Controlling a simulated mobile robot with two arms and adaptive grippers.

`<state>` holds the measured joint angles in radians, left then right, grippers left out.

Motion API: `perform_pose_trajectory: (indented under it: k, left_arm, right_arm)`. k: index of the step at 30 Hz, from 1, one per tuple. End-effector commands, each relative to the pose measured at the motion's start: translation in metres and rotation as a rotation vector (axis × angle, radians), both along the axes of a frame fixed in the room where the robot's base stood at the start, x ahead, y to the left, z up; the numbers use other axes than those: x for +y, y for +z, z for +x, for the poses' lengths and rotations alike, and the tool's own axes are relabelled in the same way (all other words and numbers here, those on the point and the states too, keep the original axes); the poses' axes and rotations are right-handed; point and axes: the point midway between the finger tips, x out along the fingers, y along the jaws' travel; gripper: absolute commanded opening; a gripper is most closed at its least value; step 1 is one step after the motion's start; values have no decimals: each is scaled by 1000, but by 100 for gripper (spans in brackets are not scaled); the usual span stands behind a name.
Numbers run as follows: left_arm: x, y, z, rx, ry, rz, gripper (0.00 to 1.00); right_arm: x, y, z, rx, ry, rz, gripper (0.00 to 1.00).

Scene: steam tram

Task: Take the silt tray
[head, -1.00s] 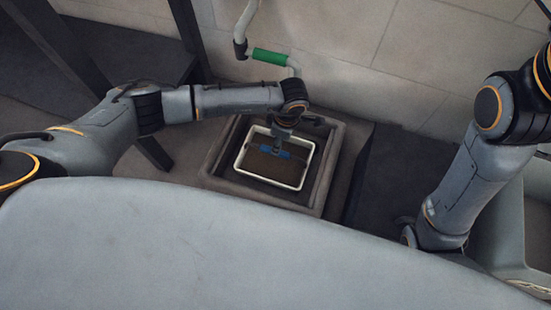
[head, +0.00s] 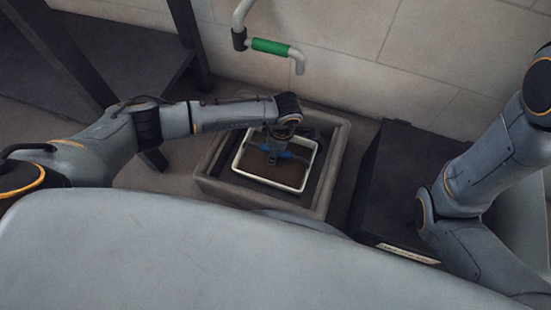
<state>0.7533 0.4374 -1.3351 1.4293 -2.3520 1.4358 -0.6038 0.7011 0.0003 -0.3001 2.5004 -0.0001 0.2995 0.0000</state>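The arm hides part of the bar and the tray's far rim, and I cannot tell whether the fingers are closed on the bar. My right gripper is out of view; only my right arm shows at the right edge.
A pipe with a green sleeve (head: 270,46) hangs on the tiled wall (head: 330,30) behind the basin. A dark box (head: 395,185) stands right of the basin. A dark shelf frame (head: 120,65) stands at the left. My pale body fills the foreground.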

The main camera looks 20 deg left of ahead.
Motion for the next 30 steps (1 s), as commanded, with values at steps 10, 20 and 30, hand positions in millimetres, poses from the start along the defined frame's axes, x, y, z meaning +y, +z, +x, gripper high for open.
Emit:
perform_pose_trajectory:
  k: [10,20,30]
  left_arm:
    - [0,1,0,0,0,-1,0]
    - [-1,1,1,-1,0,-1,0]
    - [0,18,1,-2,1,-1,0]
  right_arm:
    - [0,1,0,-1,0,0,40]
    - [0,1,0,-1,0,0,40]
    - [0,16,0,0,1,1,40]
